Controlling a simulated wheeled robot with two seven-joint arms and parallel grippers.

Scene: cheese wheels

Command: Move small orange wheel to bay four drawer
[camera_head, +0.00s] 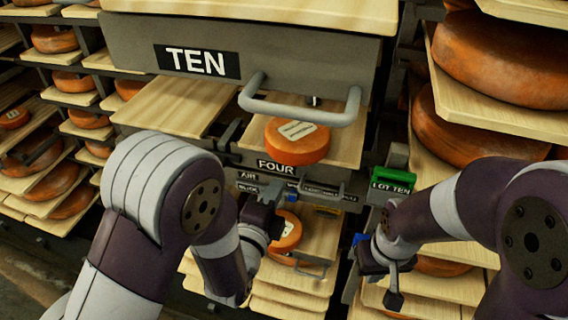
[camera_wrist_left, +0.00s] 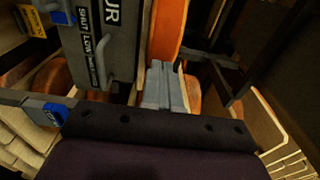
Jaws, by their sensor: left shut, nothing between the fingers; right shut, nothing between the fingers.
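A small orange wheel (camera_head: 297,145) with a pale label lies on the pulled-out wooden board of the bay four drawer (camera_head: 345,146), above the FOUR plate (camera_head: 276,167). Its orange side (camera_wrist_left: 168,28) also shows in the left wrist view, beyond my fingertips. My left gripper (camera_head: 270,190) is shut and empty in front of the drawer front; its fingers (camera_wrist_left: 164,88) are together, close to the wheel; I cannot tell whether they touch. Another labelled orange wheel (camera_head: 290,229) lies on a lower board, partly hidden by my left wrist. My right gripper (camera_head: 394,285) is shut and empty at the lower right.
The TEN drawer (camera_head: 290,65) with its bar handle (camera_head: 300,115) overhangs the bay four board. A green LOT TEN box (camera_head: 392,184) stands to the right. Racks of larger wheels (camera_head: 500,60) flank both sides. A small handle (camera_head: 322,191) sits on the drawer front.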

